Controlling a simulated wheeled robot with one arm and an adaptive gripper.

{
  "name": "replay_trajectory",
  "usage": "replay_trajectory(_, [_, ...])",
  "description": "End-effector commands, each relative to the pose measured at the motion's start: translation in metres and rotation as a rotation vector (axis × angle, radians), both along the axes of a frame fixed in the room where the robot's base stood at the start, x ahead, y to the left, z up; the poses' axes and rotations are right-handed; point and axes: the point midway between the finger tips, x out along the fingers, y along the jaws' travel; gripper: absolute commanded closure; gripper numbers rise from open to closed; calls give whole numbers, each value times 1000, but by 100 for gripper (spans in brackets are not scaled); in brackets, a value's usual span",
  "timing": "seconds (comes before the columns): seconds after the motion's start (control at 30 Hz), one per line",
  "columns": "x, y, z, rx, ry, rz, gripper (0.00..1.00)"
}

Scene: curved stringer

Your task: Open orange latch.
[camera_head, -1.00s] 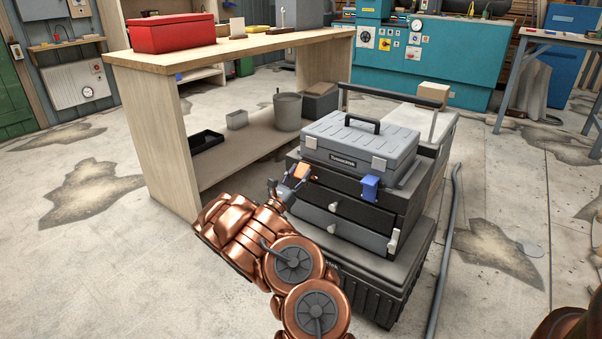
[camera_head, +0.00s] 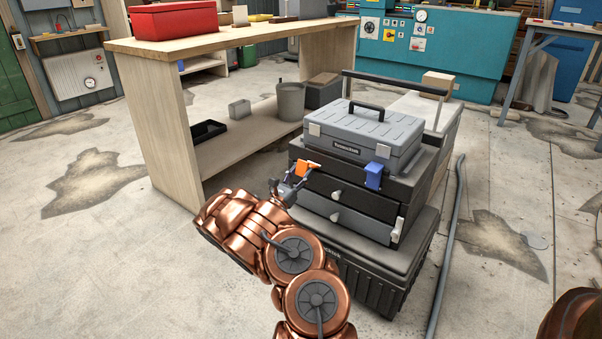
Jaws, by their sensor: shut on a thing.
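The orange latch (camera_head: 306,168) is at the left front of the black upper drawer unit (camera_head: 345,190), below the grey toolbox (camera_head: 362,140). It now appears as a tilted orange piece with a pale end towards my gripper. My gripper (camera_head: 295,180) comes from the lower left and is shut on the orange latch. The fingers are small in this view, and their exact contact is hard to see. A blue latch (camera_head: 373,176) sits on the right front of the same unit, apart from my gripper.
Below are a grey drawer (camera_head: 350,218) and a large black bottom case (camera_head: 375,270). A wooden workbench (camera_head: 160,130) stands close on the left with a grey bucket (camera_head: 290,101) on its lower shelf. A grey pipe (camera_head: 447,250) lies on the right. Floor at lower left is clear.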

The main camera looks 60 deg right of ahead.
Motion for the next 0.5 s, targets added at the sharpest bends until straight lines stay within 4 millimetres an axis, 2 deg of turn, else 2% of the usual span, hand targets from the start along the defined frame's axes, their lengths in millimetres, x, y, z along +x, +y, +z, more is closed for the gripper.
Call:
replay_trajectory(0.03, [-1,-1,-5,11,2,-2,100])
replay_trajectory(0.27, [-2,-1,-5,11,2,-2,100])
replay_trajectory(0.3, [-2,-1,-5,11,2,-2,53])
replay_trajectory(0.5, [-1,0,-3,6,1,-1,32])
